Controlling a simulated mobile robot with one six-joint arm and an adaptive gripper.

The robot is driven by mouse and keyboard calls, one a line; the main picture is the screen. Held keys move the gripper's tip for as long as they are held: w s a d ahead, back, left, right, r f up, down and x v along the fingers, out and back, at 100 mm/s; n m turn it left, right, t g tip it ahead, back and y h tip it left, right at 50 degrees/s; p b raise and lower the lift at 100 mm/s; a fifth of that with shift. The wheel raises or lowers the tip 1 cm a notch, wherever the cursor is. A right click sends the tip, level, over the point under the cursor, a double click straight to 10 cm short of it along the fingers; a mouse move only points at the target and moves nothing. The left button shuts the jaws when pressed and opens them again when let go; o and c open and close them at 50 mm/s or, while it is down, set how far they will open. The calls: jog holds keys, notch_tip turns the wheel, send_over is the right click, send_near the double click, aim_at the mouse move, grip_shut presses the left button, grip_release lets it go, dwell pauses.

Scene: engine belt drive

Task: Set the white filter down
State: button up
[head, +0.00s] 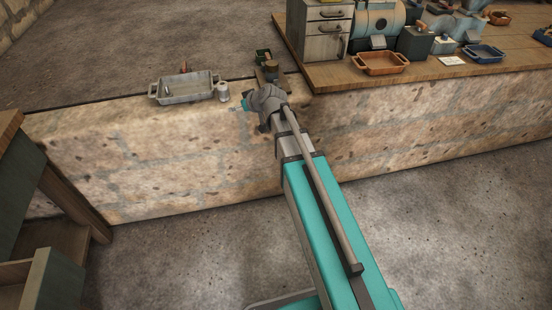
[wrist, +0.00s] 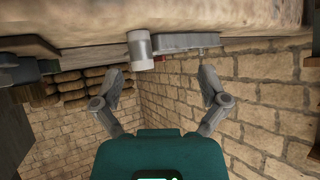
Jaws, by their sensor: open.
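The white filter (head: 223,91) is a small pale cylinder with a grey band. It stands upright on the stone ledge (head: 120,120), just right of the grey tray (head: 205,84). My gripper (head: 246,103) is to the right of the filter in the head view. In the wrist view the filter (wrist: 139,50) shows beyond the fingertips, beside the tray (wrist: 188,41). My gripper (wrist: 160,80) is open there, with its fingers wide apart and nothing between them. The filter is clear of both fingers.
Small dark items (head: 265,70) stand behind my gripper on the ledge. To the right, a wooden worktop (head: 330,78) bears a drawer cabinet (head: 324,28), an orange tray (head: 381,63) and a blue tray (head: 484,53). The ledge left of the grey tray is clear.

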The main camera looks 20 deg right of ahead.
jog(key=s+d+f+m+g+h, duration=0.1)
jog(key=s+d+f+g+h, duration=0.1)
jog(key=s, duration=0.6)
jog(key=s+d+f+m+g+h, duration=0.2)
jog(key=s+d+f+g, duration=0.1)
jog(key=s, duration=0.5)
jog(key=s+d+f+m+g+h, duration=0.2)
jog(key=s+f+g, duration=0.1)
jog(key=s, duration=0.6)
jog(key=shift+d+g, duration=0.35)
jog(key=shift+g, duration=0.25)
jog(key=shift+w, duration=0.1)
